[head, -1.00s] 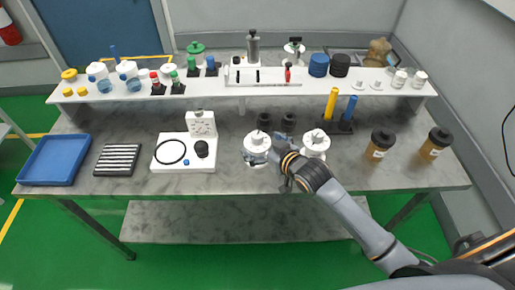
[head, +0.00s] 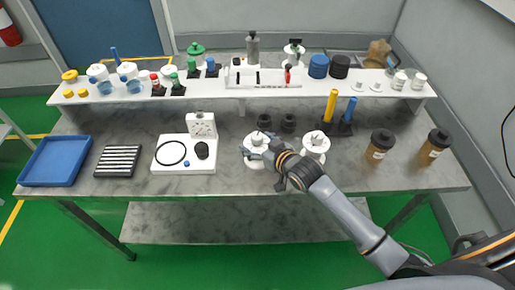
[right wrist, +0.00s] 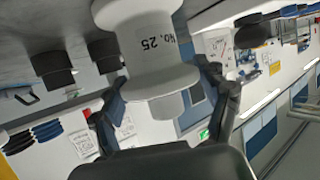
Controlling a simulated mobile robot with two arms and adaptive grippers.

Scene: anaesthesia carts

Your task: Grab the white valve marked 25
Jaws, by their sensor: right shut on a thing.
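The white valve marked 25 (right wrist: 150,45) shows in the right wrist view with "No. 25" on its side. In the head view this white valve (head: 256,139) stands on the grey bench, left of a similar white valve (head: 316,142). My right gripper (head: 270,153) reaches it from the front right. The gripper hides part of the valve in the head view. My left gripper is not in view.
Two black cylinders (head: 288,122) stand just behind the valves. Brown bottles (head: 380,145) stand to the right. A white block with a gauge (head: 203,127) is to the left, near a blue tray (head: 57,160). A white shelf (head: 210,88) runs along the back.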

